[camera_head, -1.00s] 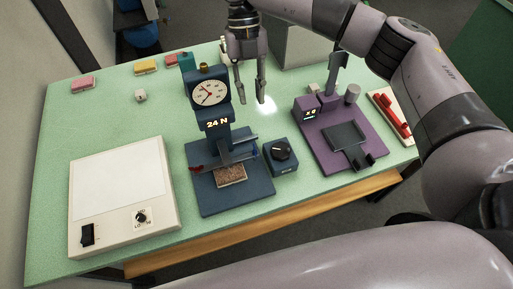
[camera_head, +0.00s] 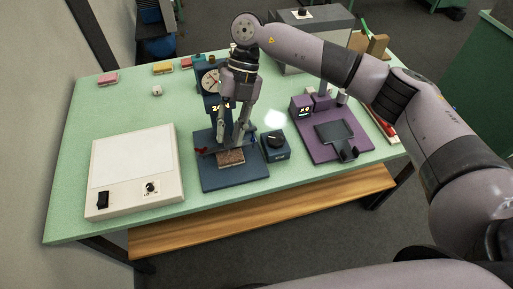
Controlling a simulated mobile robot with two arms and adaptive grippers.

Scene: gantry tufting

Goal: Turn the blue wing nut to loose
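The blue tufting tester (camera_head: 205,180) stands on the green table, its dial and readout partly hidden behind my gripper. A clamp bar crosses over a brown carpet sample (camera_head: 231,158) on its base. A small blue part that looks like the blue wing nut (camera_head: 252,138) is at the bar's right end, and a red wing nut (camera_head: 201,150) is at its left end. My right gripper (camera_head: 229,144) points down over the bar, between the two nuts. Its fingers are apart with nothing visible between them; I cannot tell whether they touch the bar. My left gripper is not in view.
A dark control box with a black knob (camera_head: 275,138) stands right of the tester. A purple device (camera_head: 311,139) is further right. A white light panel (camera_head: 132,203) is at the left. Small coloured blocks (camera_head: 163,68) lie at the back.

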